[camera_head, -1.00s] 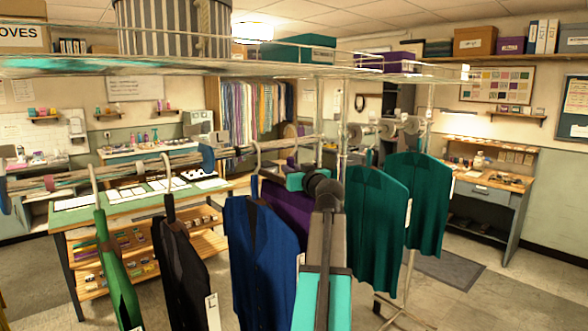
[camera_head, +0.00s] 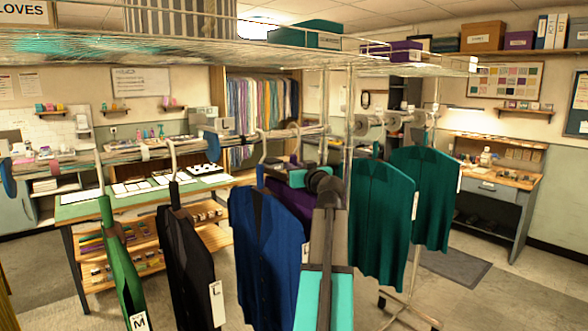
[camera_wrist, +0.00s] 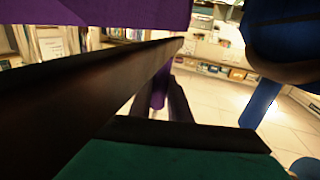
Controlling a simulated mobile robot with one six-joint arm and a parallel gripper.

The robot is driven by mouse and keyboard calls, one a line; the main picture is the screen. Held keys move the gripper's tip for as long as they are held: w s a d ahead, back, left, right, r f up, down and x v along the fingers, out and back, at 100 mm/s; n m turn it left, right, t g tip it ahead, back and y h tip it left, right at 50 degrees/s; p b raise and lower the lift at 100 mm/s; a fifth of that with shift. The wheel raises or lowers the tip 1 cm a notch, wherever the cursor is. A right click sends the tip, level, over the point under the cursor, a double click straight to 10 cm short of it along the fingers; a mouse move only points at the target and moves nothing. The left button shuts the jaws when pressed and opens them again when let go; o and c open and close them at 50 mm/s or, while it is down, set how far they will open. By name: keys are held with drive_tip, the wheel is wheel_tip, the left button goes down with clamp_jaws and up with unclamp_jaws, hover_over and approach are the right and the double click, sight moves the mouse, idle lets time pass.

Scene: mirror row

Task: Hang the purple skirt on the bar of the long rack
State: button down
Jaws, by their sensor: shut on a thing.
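The purple skirt (camera_head: 292,198) is in the head view, mostly hidden behind the blue garment and my arm. Purple cloth (camera_wrist: 100,12) also fills the top left of the wrist view. My gripper (camera_head: 297,178) is shut, and the purple piece is at it; the grip point itself is hidden by my arm. The bar of the long rack (camera_head: 232,143) runs across the head view under a wire shelf. The skirt is close to this bar, between the blue garment and the teal garments. Whether its hook touches the bar cannot be seen.
Green (camera_head: 122,275), black (camera_head: 187,265) and blue (camera_head: 264,255) garments hang left of my arm. Teal garments (camera_head: 383,225) hang close on its right. A rack post (camera_head: 347,120) stands just behind. The wire shelf (camera_head: 210,52) covers the bar from above.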

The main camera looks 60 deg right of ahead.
drive_tip(key=shift+f+b, duration=0.35)
drive_tip(key=c, duration=1)
unclamp_jaws()
drive_tip(key=shift+s+a, duration=0.1)
drive_tip(key=shift+s, duration=0.05)
drive_tip(key=shift+b+v, duration=1.85)
drive_tip(key=shift+v, duration=3.95)
